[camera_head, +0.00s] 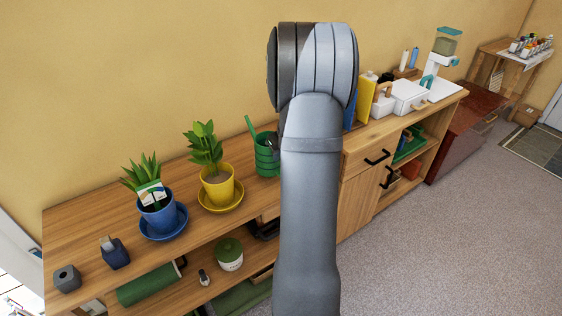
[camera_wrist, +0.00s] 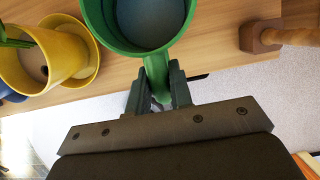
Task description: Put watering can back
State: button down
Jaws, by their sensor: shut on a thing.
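The green watering can (camera_head: 266,160) is at the edge of the wooden counter, right of the yellow pot, partly hidden behind my arm in the head view. Its thin spout points up to the left. In the wrist view I look into the open top of the watering can (camera_wrist: 98,28), with a blue-grey surface inside. My gripper (camera_wrist: 158,88) is shut on its green handle, at the side toward me. I cannot tell whether the can's base touches the counter.
A yellow pot (camera_head: 217,188) with a plant stands on a yellow saucer close to the left. A blue pot (camera_head: 158,217) is further left. A wooden object (camera_wrist: 262,38) lies to the right in the wrist view. White boxes (camera_head: 409,96) stand beyond my arm.

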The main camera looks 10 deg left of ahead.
jog(key=shift+f, duration=1.8)
jog(key=c, duration=1.3)
grip_release()
jog(key=v, duration=1.2)
